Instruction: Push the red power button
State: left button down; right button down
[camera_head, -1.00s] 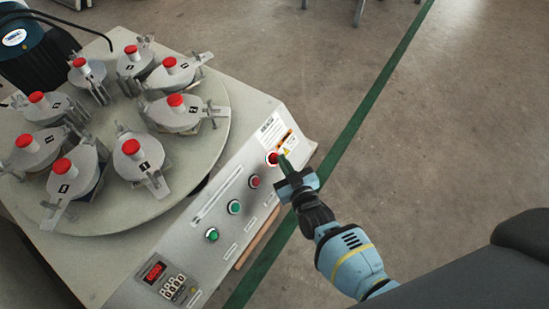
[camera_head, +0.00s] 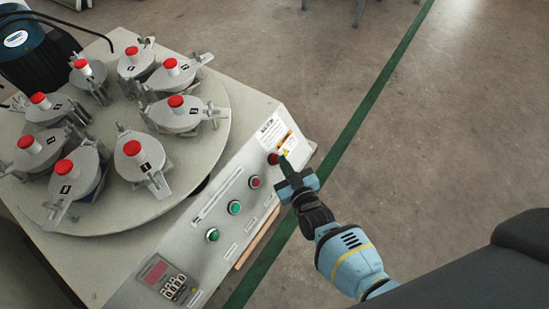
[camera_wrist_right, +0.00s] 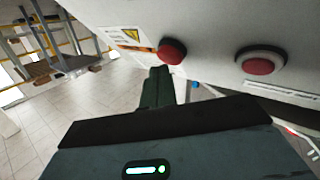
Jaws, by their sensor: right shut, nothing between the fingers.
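A red button (camera_head: 273,158) sits near the upper right end of the sloped control panel (camera_head: 225,237), close to a yellow warning label. In the right wrist view this red button (camera_wrist_right: 172,50) is just above and beside my fingertips. My right gripper (camera_head: 282,158) is shut and empty, its dark green fingers pointing at the button; I cannot tell whether they touch it. A second red button (camera_head: 254,182), with a pale ring, is lower on the panel and also shows in the right wrist view (camera_wrist_right: 260,64). My left gripper is out of view.
Two green buttons (camera_head: 234,207) and a dim display (camera_head: 155,271) with a keypad are farther down the panel. A round turntable (camera_head: 120,222) carries several metal holders with red caps. Open floor (camera_head: 450,150) lies to the right, crossed by a green line.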

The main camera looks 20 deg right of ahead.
jog(key=shift+s+d+r+p, duration=0.2)
jog(key=shift+s+r+p, duration=0.05)
jog(key=shift+r+p, duration=0.2)
jog(key=s+d+r+p, duration=0.3)
jog(key=p, duration=0.2)
jog(key=shift+s+r, duration=0.35)
jog(key=shift+r, duration=0.05)
jog(key=shift+f, duration=0.1)
dwell(0.4)
